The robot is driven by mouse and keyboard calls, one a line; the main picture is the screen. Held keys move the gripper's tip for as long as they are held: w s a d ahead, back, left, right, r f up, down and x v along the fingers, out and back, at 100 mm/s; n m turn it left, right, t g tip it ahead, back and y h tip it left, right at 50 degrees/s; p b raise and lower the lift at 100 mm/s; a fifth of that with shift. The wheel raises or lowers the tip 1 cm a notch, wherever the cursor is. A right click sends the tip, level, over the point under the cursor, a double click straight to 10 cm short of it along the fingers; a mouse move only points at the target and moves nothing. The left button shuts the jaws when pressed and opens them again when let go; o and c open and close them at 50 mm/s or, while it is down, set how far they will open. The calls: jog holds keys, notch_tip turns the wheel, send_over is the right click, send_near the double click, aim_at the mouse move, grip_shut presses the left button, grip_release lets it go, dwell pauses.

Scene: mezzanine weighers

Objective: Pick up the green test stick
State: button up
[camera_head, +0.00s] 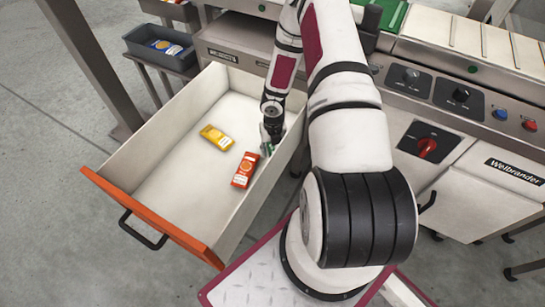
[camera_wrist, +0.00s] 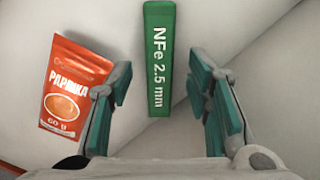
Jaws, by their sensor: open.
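The green test stick (camera_wrist: 158,60), marked "NFe 2.5 mm", lies in the open drawer (camera_head: 171,219). In the wrist view it runs lengthwise, with its near end between the fingers. My gripper (camera_wrist: 163,105) is open, with green pads on either side of the stick and a visible gap to each. In the head view my gripper (camera_head: 268,147) is down inside the drawer near its right wall. Only a small bit of green shows there, and I cannot tell whether it is stick or finger pad.
An orange paprika packet (camera_head: 245,170) lies left of my gripper; it also shows in the wrist view (camera_wrist: 74,85). A yellow packet (camera_head: 217,137) lies farther left. The drawer walls stand around them. A grey bin (camera_head: 160,50) is outside, at the back left.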

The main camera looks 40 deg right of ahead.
jog(key=shift+f, duration=0.65)
jog(key=shift+r, duration=0.1)
grip_shut()
jog(key=shift+r, duration=0.15)
